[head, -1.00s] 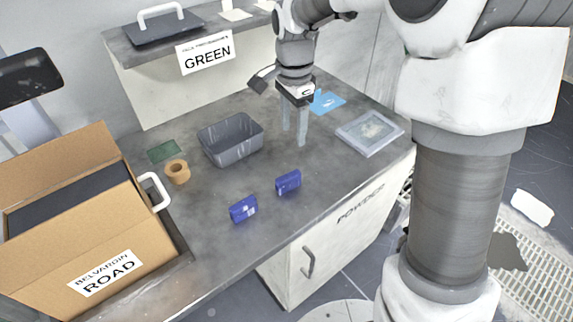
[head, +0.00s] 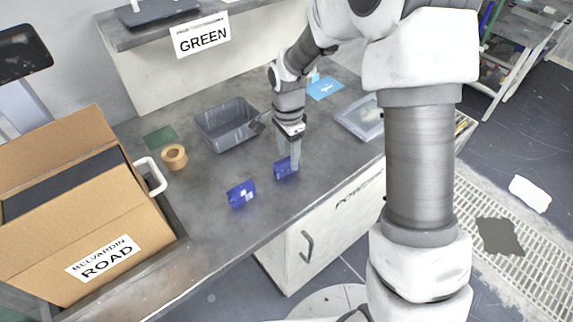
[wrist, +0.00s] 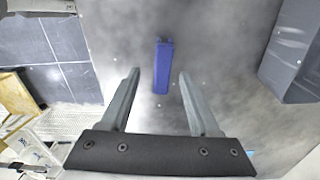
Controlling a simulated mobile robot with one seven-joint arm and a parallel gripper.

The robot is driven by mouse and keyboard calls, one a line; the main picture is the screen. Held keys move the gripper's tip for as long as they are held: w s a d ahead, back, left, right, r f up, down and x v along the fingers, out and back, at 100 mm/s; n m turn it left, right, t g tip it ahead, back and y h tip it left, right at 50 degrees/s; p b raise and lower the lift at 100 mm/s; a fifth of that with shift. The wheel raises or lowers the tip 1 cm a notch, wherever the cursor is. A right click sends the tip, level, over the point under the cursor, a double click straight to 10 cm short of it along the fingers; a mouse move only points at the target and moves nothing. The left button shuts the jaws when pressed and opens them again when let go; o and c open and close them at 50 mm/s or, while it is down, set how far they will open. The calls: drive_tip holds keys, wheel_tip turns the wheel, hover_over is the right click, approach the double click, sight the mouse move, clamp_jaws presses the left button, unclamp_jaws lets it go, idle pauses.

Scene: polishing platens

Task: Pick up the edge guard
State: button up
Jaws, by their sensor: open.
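Two small blue pieces lie on the grey worktop; the right one (head: 283,168) and the left one (head: 241,194) look alike, and no label readable here tells which is the edge guard. My gripper (head: 288,163) points down at the right piece, its fingers partly covering it in the head view. Nothing is held. I cannot tell whether the fingertips are above the piece or beside it.
A tan ring (head: 174,157), a green sheet (head: 160,137) and a cardboard box (head: 75,225) are to the left. A clear-lidded tray (head: 352,118) lies to the right. The worktop (head: 215,235) is bare in front.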

sight(287, 160)
drive_tip(key=f, duration=0.3)
drive_tip(key=shift+w+a+f, duration=0.1)
drive_tip(key=shift+a+f, duration=0.1)
clamp_jaws()
